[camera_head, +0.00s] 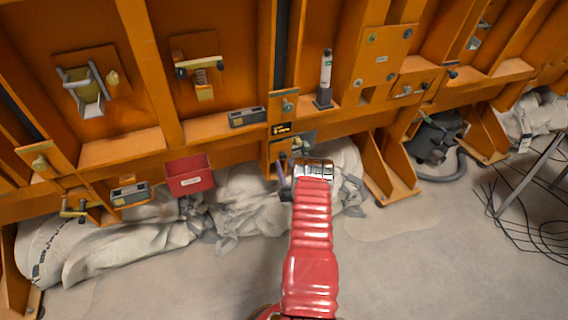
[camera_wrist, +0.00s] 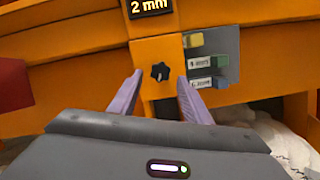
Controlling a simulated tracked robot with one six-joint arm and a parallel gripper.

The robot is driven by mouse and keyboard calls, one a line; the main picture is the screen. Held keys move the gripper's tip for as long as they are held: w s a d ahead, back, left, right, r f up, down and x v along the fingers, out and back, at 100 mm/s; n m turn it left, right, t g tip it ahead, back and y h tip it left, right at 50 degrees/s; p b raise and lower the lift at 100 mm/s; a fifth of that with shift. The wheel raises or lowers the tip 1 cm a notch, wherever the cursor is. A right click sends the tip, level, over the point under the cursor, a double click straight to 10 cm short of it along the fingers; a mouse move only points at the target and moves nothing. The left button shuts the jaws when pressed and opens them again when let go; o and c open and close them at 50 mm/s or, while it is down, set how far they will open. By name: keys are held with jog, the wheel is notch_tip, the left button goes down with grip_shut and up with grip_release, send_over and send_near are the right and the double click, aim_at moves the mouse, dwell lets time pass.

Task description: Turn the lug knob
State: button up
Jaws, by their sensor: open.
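The lug knob (camera_wrist: 160,72) is small, black and lobed, on an orange panel under a black display (camera_wrist: 149,8) reading "2 mm" in the wrist view. My gripper (camera_wrist: 159,76) is open and empty. Its two purple-grey fingers appear on either side of the knob, the left tip to its left and the right tip to its right. Whether the tips reach as deep as the knob, I cannot tell. In the head view my gripper (camera_head: 281,164) is at the panel below the display (camera_head: 281,129); I cannot make out the knob there.
A grey plate (camera_wrist: 230,45) with yellow, green and blue labelled blocks is right of the knob. A red bin (camera_head: 189,176) hangs to the left on the orange frame. White sacks (camera_head: 245,205) lie below. A dark hose-fitted machine (camera_head: 435,137) and loose cables (camera_head: 530,215) are at right.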

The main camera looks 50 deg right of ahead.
jog(key=v, duration=1)
jog(key=shift+s+a+f, duration=0.2)
jog(key=shift+s+f, duration=0.05)
jog(key=shift+f, duration=0.05)
